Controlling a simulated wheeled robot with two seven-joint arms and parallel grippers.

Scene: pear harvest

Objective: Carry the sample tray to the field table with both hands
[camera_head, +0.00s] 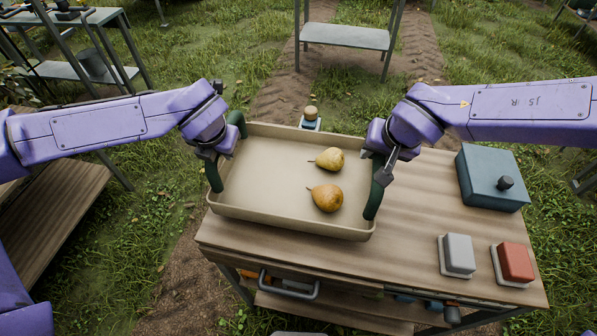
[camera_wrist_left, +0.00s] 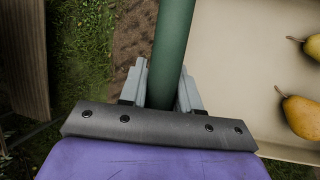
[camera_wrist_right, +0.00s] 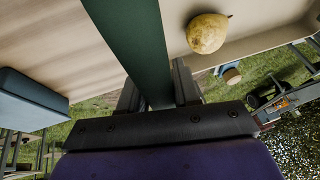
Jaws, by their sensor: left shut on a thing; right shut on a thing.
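The beige sample tray (camera_head: 245,180) is over the left end of the wooden table, with two pears (camera_head: 326,198) (camera_head: 329,159) lying inside toward its right side. It has a dark green handle at each end. My left gripper (camera_head: 212,160) is shut on the left handle (camera_wrist_left: 172,50), which passes between its fingers in the left wrist view. My right gripper (camera_head: 382,160) is shut on the right handle (camera_wrist_right: 135,45), seen between its fingers in the right wrist view. I cannot tell whether the tray touches the tabletop. Which table is the field table is unclear.
The wooden table (camera_head: 420,215) bears a teal box (camera_head: 491,178), a grey block (camera_head: 457,255) and a red block (camera_head: 514,263). A small round-topped item (camera_head: 311,117) stands behind the tray. A metal stand (camera_head: 345,36) is farther back on the grass. A wooden bench (camera_head: 50,215) is at left.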

